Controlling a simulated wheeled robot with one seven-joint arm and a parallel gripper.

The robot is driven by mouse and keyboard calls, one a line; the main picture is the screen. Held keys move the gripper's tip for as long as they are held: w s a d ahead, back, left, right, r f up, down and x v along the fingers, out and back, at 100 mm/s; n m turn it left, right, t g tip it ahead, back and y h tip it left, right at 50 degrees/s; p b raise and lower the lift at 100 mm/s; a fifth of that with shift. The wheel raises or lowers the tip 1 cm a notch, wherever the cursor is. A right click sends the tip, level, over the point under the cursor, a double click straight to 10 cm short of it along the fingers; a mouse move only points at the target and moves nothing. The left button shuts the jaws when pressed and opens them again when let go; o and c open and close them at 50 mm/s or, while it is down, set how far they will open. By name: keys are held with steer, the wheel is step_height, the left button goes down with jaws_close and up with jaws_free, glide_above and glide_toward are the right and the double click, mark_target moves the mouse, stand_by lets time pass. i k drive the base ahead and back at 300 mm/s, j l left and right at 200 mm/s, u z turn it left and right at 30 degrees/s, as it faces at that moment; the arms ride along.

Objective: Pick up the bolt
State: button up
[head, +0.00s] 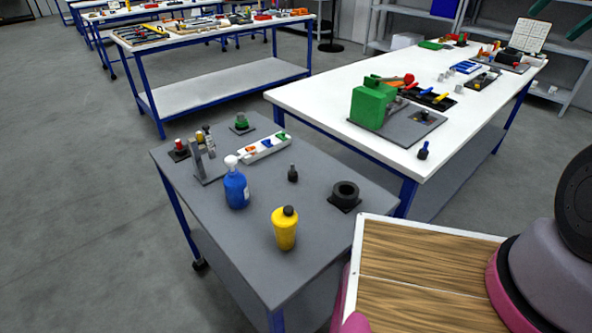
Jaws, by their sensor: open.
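A small dark upright piece (292,174), which looks like a bolt, stands on the grey table (305,225) near its middle. It is too small to see its thread or head clearly. It stands apart from its neighbours, between the white holder with coloured pieces (264,147) and a black ring (345,192). Another small piece, blue and dark (423,151), stands at the near corner of the white table; I cannot tell whether it is a bolt. My gripper is not in view; only parts of my arm show at the lower right.
A blue spray bottle (236,188) and a yellow bottle (285,228) stand on the near part of the grey table. A grey stand (208,165) is at its left. The white table (330,91) carries a green block (370,105). Open floor lies to the left.

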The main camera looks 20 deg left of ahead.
mark_target(292, 175)
steer(key=k+u, duration=0.45)
steer(key=j+u, duration=0.3)
steer(key=j, duration=0.15)
